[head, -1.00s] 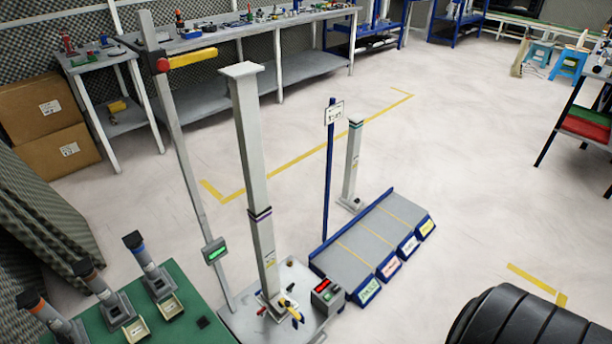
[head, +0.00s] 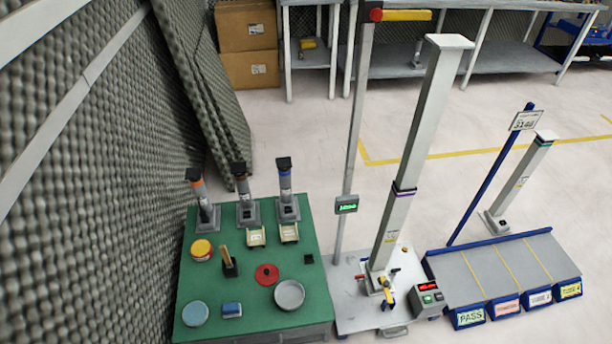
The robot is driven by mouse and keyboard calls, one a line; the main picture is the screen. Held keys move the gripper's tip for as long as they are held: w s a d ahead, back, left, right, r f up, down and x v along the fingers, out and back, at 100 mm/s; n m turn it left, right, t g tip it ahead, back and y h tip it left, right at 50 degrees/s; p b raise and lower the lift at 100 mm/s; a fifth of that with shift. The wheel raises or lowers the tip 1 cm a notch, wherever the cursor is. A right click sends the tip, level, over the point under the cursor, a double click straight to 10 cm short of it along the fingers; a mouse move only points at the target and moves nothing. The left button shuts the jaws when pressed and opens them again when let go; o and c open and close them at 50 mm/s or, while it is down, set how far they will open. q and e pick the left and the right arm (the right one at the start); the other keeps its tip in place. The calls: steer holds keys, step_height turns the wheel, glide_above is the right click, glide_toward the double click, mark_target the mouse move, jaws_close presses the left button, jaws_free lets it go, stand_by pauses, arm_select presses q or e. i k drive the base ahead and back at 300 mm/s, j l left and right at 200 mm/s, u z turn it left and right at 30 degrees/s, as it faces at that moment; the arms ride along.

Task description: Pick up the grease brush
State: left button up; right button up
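What looks like the grease brush (head: 227,256) stands on the green-topped table, its tan handle up and slightly tilted in a small black holder (head: 231,271). The bristles are hidden. A yellow and red round tin (head: 201,249) is left of it, and a red round lid with a dark knob (head: 267,274) is to its right. Neither of my grippers is in view.
The green table (head: 255,315) also holds a blue-topped tin (head: 195,313), a blue block (head: 232,310), a grey bowl (head: 289,295) and three upright tools at the back. A foam wall (head: 90,180) borders the left. A tall post (head: 405,180) stands right.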

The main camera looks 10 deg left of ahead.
mark_target(223, 251)
steer(key=u, duration=1)
steer(key=l+u, duration=0.3)
steer(key=k+j, duration=0.05)
steer(key=j, duration=0.05)
